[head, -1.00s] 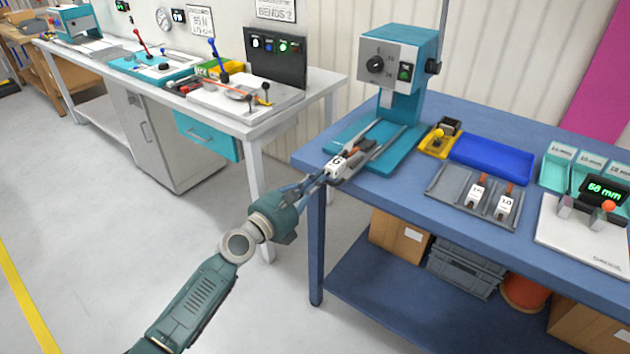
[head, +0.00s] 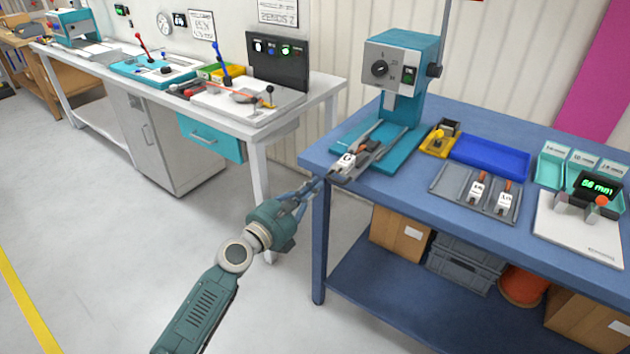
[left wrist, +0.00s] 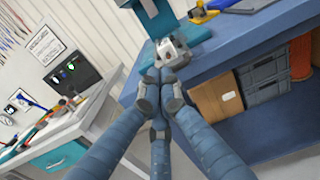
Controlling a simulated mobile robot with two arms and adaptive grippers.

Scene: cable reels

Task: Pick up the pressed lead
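The teal press (head: 393,62) stands on the blue bench. At the front of its base is a white block with a dark mark (head: 347,162) and an orange-brown part behind it. I cannot make out a separate lead in or beside it. My left gripper (head: 318,182) is just in front of the block, at the bench's left front corner. In the left wrist view its fingers (left wrist: 160,82) come together, with the white block (left wrist: 172,50) just beyond the tips. Nothing is visible between them. My right gripper is out of view.
Right of the press are a yellow holder (head: 438,141), a blue tray (head: 491,158), a grey rack (head: 450,184) with two white blocks, and a green-lit display (head: 598,187). A white bench (head: 330,85) with tools stands behind left. The floor (head: 110,265) there is clear.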

